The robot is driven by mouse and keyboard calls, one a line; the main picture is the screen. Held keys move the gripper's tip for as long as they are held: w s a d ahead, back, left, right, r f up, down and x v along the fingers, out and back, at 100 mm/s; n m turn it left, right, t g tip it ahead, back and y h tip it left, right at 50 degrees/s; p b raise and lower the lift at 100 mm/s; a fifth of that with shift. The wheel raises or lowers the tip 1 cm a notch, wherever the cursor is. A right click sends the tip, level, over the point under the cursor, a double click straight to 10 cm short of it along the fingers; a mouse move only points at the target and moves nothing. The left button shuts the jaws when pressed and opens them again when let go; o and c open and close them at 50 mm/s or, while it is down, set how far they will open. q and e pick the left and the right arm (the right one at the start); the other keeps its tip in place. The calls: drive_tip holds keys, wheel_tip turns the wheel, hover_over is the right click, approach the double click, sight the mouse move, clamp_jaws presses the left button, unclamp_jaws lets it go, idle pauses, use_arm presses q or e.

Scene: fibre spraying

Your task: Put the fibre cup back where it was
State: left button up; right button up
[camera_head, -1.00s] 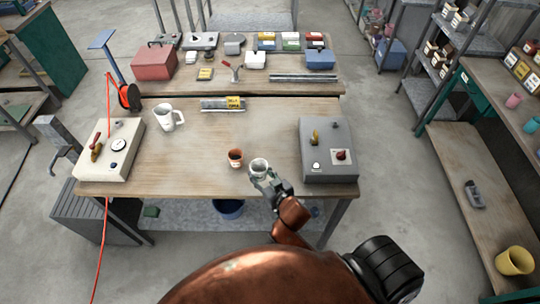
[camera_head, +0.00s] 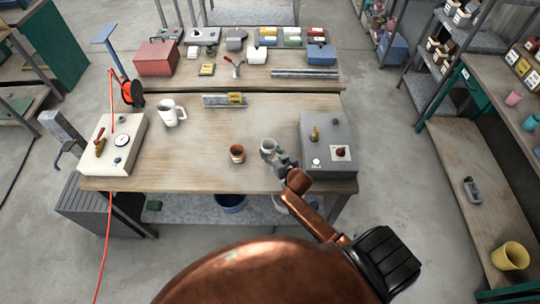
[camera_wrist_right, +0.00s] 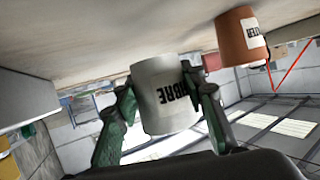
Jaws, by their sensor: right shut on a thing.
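The fibre cup (camera_head: 267,146) is a small white cup at the front of the bench, to the right of a brown cup (camera_head: 237,153). My right gripper (camera_head: 280,160) is shut on it. In the right wrist view the fibre cup (camera_wrist_right: 162,92) shows dark lettering and sits between the two green fingers of the gripper (camera_wrist_right: 160,110). The brown cup (camera_wrist_right: 240,38) stands apart beside it, also lettered. I cannot tell whether the fibre cup touches the bench top. My left gripper is not in view.
A grey control box (camera_head: 328,145) stands close to the right of the fibre cup. A white box with a gauge (camera_head: 113,142) and a white jug (camera_head: 172,112) are at the left. The bench middle (camera_head: 200,140) is clear.

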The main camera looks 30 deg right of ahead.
sight(270, 155)
drive_tip(key=shift+w+d+f, duration=0.15)
drive_tip(key=shift+d+f, duration=0.05)
drive_tip(key=shift+f, duration=0.05)
drive_tip(key=shift+w+d+f, duration=0.1)
drive_tip(key=shift+w+f, duration=0.05)
drive_tip(key=shift+f, duration=1.55)
drive_tip(key=shift+f, duration=0.15)
drive_tip(key=o, duration=1.2)
